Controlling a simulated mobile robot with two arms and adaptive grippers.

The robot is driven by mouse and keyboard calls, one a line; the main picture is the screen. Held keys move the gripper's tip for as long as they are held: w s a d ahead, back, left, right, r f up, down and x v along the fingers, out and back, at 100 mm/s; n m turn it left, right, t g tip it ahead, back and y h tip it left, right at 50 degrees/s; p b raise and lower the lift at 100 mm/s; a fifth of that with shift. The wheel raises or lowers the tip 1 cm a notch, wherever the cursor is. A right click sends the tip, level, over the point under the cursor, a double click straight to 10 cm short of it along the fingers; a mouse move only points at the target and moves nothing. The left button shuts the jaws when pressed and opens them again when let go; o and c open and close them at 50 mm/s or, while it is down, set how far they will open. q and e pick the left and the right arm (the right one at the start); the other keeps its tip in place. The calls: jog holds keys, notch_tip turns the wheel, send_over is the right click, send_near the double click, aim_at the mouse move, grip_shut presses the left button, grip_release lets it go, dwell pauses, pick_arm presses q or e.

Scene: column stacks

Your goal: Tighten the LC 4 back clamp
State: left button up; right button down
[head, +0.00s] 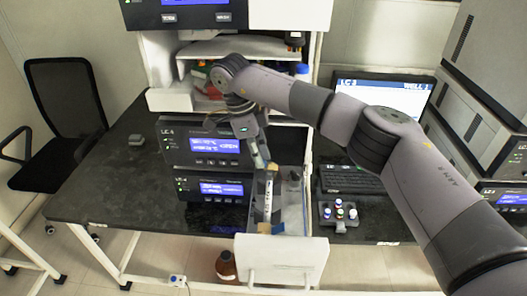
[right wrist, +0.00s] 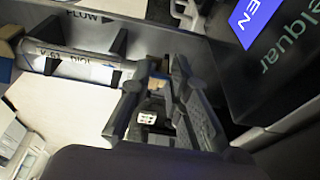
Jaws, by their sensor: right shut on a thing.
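The LC 4 column (head: 268,198) is a white labelled tube lying in a grey tray beside the LC 4 stack (head: 200,145). It also shows in the right wrist view (right wrist: 75,66), running left from my fingers. The back clamp (right wrist: 158,84) shows as a small brownish part at the tube's far end, mostly covered by my fingers. My right gripper (head: 262,160) reaches down to that end and is shut on the clamp; it fills the middle of the right wrist view (right wrist: 165,82). My left gripper is out of view.
A white panel (head: 280,262) stands in front of the tray. A small rack with coloured caps (head: 338,215) and a keyboard (head: 345,180) are to the right. A brown bottle (head: 226,266) is below. The dark bench (head: 110,195) is mostly clear at left.

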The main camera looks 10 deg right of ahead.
jog(key=shift+a+f+h, duration=0.3)
jog(key=shift+a+h, duration=0.1)
jog(key=shift+h, duration=0.5)
jog(key=c, duration=1.5)
grip_release()
jog(key=shift+w, duration=0.1)
jog(key=shift+v, duration=5.95)
jog(key=shift+w, duration=0.2)
